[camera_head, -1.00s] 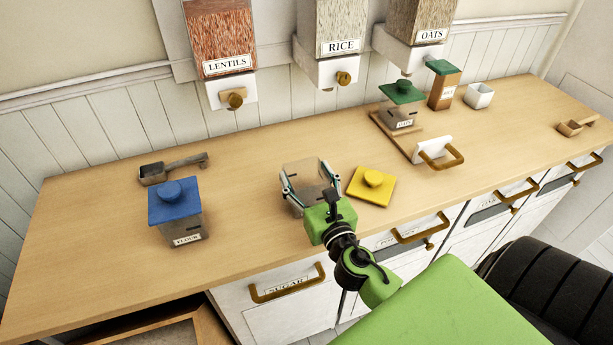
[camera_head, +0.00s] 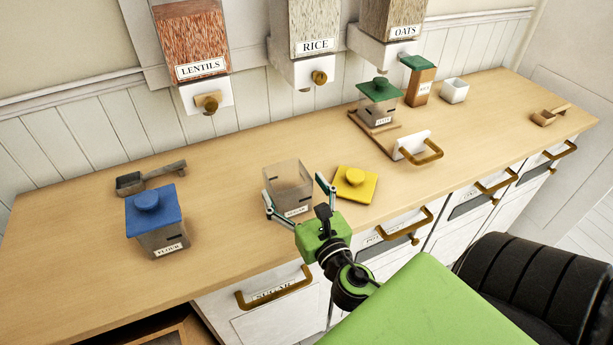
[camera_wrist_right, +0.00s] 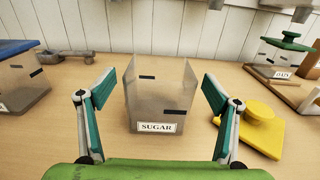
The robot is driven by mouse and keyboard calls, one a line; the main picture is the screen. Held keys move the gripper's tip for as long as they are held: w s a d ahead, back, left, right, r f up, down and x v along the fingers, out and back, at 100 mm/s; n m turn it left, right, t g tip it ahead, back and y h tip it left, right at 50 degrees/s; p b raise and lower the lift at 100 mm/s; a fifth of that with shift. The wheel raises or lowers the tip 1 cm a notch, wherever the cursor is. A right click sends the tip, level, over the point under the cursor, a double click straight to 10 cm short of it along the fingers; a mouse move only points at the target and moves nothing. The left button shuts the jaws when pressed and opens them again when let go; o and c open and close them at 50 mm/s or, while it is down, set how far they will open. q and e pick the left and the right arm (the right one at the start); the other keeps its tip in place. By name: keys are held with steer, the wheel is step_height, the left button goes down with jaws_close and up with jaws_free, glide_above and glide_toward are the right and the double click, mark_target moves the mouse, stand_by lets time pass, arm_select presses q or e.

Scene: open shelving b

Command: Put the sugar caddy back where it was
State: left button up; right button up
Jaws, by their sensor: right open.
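The sugar caddy (camera_head: 288,186) is a clear, open-topped box with a SUGAR label, standing upright on the wooden counter. It also shows in the right wrist view (camera_wrist_right: 157,97), centred ahead of the gripper. My right gripper (camera_head: 297,196) is open and empty, its fingers apart with the caddy between and just beyond them. In the wrist view gaps show between the caddy and both fingers. The yellow lid (camera_head: 354,184) with a round knob lies on the counter right of the caddy. My left gripper is not in view.
A blue-lidded flour caddy (camera_head: 158,232) and a scoop (camera_head: 150,179) stand left. A green-lidded caddy (camera_head: 379,101) on a board, a white block with a handle (camera_head: 415,148) and a tall box (camera_head: 418,83) are right. The drawer labelled SUGAR (camera_head: 272,289) is below. Dispensers hang above.

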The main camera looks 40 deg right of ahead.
steer(key=b+v, duration=0.1)
steer(key=v, duration=0.2)
steer(key=b+v, duration=0.1)
steer(key=v, duration=0.2)
steer(key=shift+s+f, duration=0.15)
steer(key=shift+f, duration=0.05)
steer(key=shift+b+v, duration=0.3)
steer(key=shift+v, duration=0.45)
steer(key=shift+r, duration=0.2)
